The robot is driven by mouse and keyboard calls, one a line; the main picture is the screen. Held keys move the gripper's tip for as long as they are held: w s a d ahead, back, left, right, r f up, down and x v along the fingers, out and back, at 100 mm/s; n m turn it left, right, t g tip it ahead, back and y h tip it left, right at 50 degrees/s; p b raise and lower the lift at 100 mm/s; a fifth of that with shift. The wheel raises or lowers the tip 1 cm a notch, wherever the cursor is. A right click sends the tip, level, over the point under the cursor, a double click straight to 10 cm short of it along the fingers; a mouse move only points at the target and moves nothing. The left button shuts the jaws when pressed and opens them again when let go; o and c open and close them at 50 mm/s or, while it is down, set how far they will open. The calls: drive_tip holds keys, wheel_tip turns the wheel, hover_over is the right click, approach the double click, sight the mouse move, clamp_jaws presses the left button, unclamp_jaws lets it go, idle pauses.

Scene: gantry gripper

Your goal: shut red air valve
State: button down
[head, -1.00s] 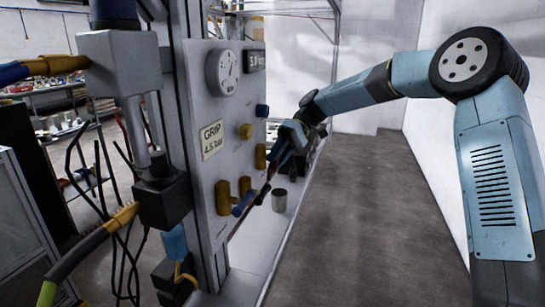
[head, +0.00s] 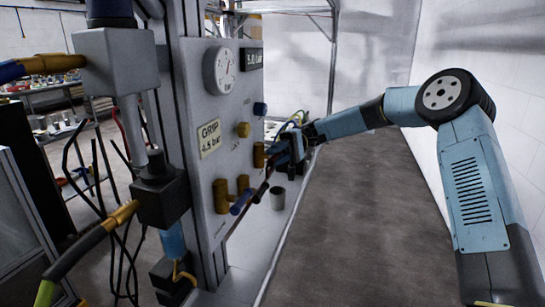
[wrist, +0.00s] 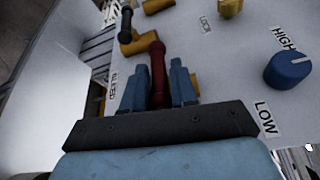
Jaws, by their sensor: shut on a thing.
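The red air valve's lever (wrist: 158,72) stands between the two blue fingers of my gripper (wrist: 159,86) in the wrist view. The gripper is shut on it. In the head view my gripper (head: 282,160) is at the lower right of the grey control panel (head: 207,163), beside a brass fitting (head: 259,155). The red lever is small and mostly hidden by the fingers there. How far the valve is turned cannot be told.
A dark-handled lever (wrist: 125,25) on a brass valve is close by. A blue knob (wrist: 288,68) sits between HIGH and LOW labels. A gauge (head: 219,71) and a GRIP 4.5 bar label (head: 209,137) are on the panel. The floor (head: 350,200) at right is clear.

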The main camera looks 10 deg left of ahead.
drive_tip(key=shift+d+f, duration=0.1)
drive_tip(key=shift+f, duration=0.1)
drive_tip(key=c, duration=1.1)
unclamp_jaws()
drive_tip(key=f+v, duration=0.1)
drive_tip(key=v, duration=1.3)
drive_tip(key=shift+r, duration=0.45)
